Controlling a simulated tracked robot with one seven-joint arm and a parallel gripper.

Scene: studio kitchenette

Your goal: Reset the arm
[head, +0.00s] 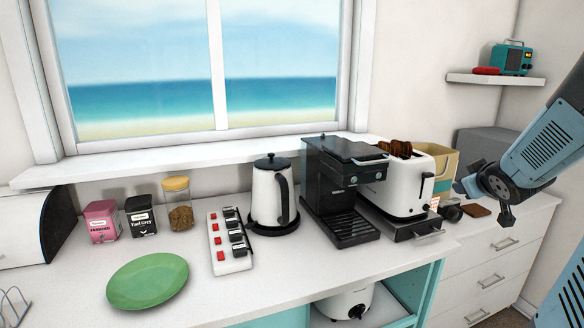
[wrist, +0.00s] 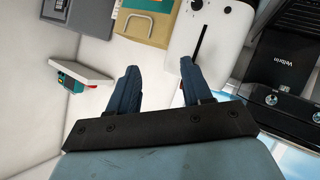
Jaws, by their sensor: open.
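My arm comes in from the right in the head view, and my gripper (head: 482,203) hangs in the air at the right end of the counter, in front of the toaster side. In the wrist view my gripper (wrist: 158,88) shows two blue fingers spread apart with nothing between them. The white toaster (head: 398,187) with toast in its slots stands on the counter to the left of my gripper. It also shows beyond the fingertips in the wrist view (wrist: 207,45).
A black coffee machine (head: 340,190), a kettle (head: 270,195), a power strip (head: 229,240), a green plate (head: 148,281), tins and a jar (head: 180,216) stand on the counter (head: 285,278). A shelf (head: 490,79) with a teal radio (head: 511,59) is on the right wall. Drawers (head: 490,265) stand below my gripper.

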